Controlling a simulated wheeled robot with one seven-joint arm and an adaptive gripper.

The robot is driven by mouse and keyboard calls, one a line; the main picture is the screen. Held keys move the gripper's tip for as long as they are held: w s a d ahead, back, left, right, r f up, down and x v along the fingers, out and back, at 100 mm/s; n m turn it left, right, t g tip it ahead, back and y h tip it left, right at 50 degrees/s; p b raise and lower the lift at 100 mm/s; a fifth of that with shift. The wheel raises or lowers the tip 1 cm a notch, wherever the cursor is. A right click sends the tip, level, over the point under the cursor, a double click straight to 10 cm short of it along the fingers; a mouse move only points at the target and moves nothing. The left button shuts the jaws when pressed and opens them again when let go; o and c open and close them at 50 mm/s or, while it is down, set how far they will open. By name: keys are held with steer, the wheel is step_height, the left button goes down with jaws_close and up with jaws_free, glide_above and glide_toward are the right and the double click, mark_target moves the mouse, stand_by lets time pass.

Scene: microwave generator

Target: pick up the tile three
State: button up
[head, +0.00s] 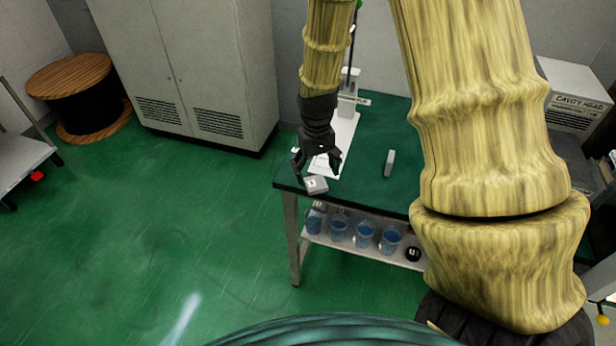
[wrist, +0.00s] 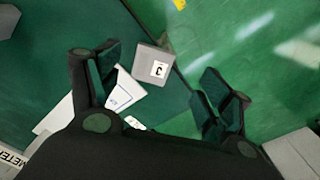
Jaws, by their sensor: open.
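The tile three is a small grey block with a white label marked 3. It lies near the front left corner of the green-topped table (head: 370,190), and shows in the head view (head: 316,186) and in the wrist view (wrist: 150,60). My gripper (head: 316,170) is open and points down over the tile. I see no clear contact between fingers and tile.
A white sheet or plate (head: 343,133) lies behind the tile, with a stand on it. A grey block (head: 389,163) stands to the right. Blue-filled cups (head: 339,230) stand on the shelf below. The green floor (head: 150,240) at left is open.

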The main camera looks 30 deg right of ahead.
step_height(320, 180, up, 4)
steer(key=w+d, duration=0.1)
steer(key=w, duration=0.1)
steer(key=p, duration=0.1)
glide_above(316, 182)
steer(key=shift+w+a+f, duration=0.1)
steer(key=shift+a+f, duration=0.05)
steer(key=shift+f, duration=1.1)
steer(key=shift+w+a+f, duration=0.1)
steer(key=shift+f, duration=1.15)
steer(key=shift+s+d+f+p, duration=0.1)
steer(key=shift+s+f+p, duration=0.05)
steer(key=shift+f+p, duration=0.55)
steer(key=shift+s+d+f+p, duration=0.15)
steer(key=shift+f+p, duration=0.2)
steer(key=shift+f, duration=0.55)
steer(key=shift+f+p, duration=0.4)
steer(key=shift+f, duration=1)
steer(key=shift+c, duration=0.4)
steer(key=c, duration=1.1)
steer(key=shift+r, duration=0.15)
